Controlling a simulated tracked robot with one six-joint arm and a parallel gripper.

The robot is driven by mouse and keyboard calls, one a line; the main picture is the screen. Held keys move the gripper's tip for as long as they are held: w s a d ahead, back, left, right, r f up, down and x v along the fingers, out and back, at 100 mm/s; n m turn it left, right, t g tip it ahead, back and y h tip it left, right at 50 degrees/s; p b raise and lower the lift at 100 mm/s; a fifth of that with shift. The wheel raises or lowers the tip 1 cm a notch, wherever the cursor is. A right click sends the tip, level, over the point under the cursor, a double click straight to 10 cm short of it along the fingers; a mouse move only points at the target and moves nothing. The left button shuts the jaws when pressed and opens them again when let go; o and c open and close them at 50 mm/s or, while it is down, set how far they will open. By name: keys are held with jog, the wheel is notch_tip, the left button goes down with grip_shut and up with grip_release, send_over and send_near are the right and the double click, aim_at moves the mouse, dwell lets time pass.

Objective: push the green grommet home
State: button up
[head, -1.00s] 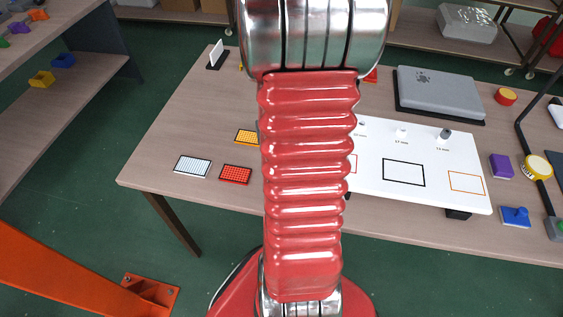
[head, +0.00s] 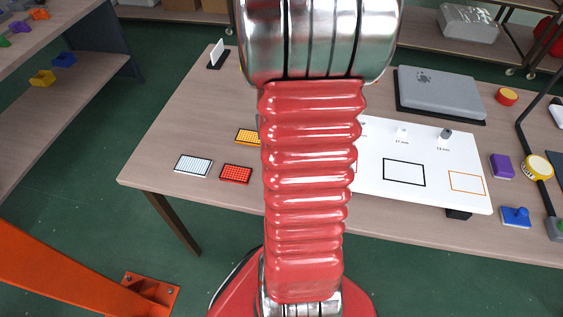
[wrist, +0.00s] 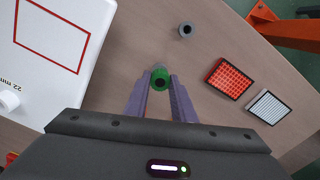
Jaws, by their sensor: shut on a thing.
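In the head view my own arm hides the gripper and the grommet. A white board (wrist: 25,65) lies left of the gripper in the wrist view, with a red outline and a white peg (wrist: 8,101) by a "22 mm" label. The board also shows in the head view (head: 395,145).
A red grid tray (wrist: 228,79) and a white grid tray (wrist: 269,107) lie to the right. A grey case (head: 440,92) is at the table's back right. Table between board and trays is mostly clear.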

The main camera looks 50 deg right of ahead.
jog(key=shift+r, duration=1.1)
jog(key=shift+w, duration=0.1)
jog(key=shift+w+a, duration=0.15)
jog(key=shift+w, duration=0.2)
jog(key=w+a+n, duration=0.1)
jog(key=w+a, duration=0.2)
jog(key=w, duration=0.3)
jog(key=w+a+n, duration=0.2)
jog(key=w+a, duration=0.2)
jog(key=w, duration=0.2)
jog(key=w+a+r+n, duration=0.1)
jog(key=w+a, duration=0.3)
jog(key=w, duration=0.2)
jog(key=shift+w+a+r+n, duration=0.15)
jog(key=shift+a+n, duration=0.1)
jog(key=shift+n, duration=0.15)
jog(key=w+a+n, duration=0.2)
jog(key=w+a, duration=0.3)
jog(key=a, duration=0.4)
jog(key=w+a+n, duration=0.2)
jog(key=w+a, duration=0.3)
jog(key=a, duration=0.5)
jog(key=shift+w+r, duration=0.25)
jog(key=shift+w, duration=0.05)
jog(key=shift+s+d, duration=0.1)
jog(key=shift+s, duration=0.05)
